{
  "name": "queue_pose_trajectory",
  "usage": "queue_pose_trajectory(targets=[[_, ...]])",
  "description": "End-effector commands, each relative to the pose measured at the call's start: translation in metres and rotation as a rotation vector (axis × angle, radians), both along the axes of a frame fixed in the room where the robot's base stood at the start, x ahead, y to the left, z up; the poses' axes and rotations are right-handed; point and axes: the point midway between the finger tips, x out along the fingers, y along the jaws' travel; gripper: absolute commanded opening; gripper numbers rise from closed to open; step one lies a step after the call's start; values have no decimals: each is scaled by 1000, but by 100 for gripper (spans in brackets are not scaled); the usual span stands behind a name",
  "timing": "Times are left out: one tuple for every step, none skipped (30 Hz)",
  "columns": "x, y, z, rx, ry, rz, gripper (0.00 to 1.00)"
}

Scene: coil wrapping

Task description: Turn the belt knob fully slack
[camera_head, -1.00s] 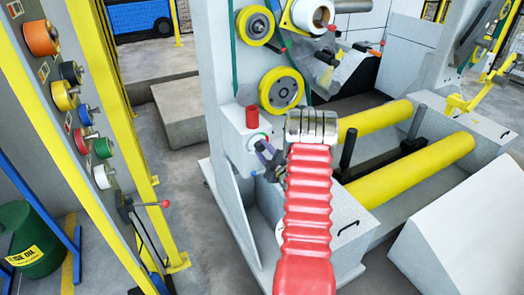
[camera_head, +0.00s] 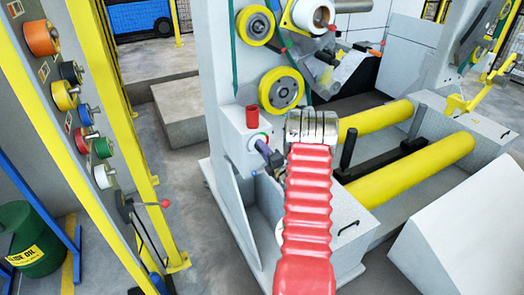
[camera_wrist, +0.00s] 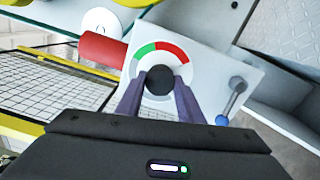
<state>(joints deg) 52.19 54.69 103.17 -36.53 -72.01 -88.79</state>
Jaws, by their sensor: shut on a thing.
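The belt knob (camera_wrist: 160,80) is a dark round knob at the middle of a dial (camera_wrist: 176,50) in the wrist view. The dial ring has a green part at upper left, a red part at upper right, and white elsewhere. My gripper (camera_wrist: 159,85) is shut on the knob, one purple finger on each side. In the head view, my gripper (camera_head: 263,148) reaches the dial (camera_head: 256,140) on the white control box (camera_head: 233,138). The knob is hidden there by the fingers. I see no pointer mark on the knob.
A red cylinder (camera_wrist: 102,48) stands beside the dial; it shows on top of the box in the head view (camera_head: 252,117). A small lever (camera_wrist: 230,98) is right of the dial. Yellow pulleys (camera_head: 281,90) are above, and yellow rollers (camera_head: 410,170) lie to the right.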

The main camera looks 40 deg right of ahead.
Motion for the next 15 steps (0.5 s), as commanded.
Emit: queue_pose_trajectory(targets=[[3,5,-3,-3,7,11,11],[3,5,-3,-5,7,11,11],[3,5,-3,-6,8,11,11],[3,5,-3,-6,8,11,11],[3,5,-3,-7,9,11,11],[3,5,-3,-6,8,11,11],[3,5,-3,-6,8,11,11],[3,5,-3,-6,8,11,11],[2,5,-3,-6,8,11,11],[2,5,-3,-6,8,11,11],[3,6,-3,-6,8,11,11],[2,6,-4,-4,9,12,34],[2,6,-4,-4,9,11,36],[2,5,-4,-4,9,11,39],[2,5,-3,-5,8,10,41]])
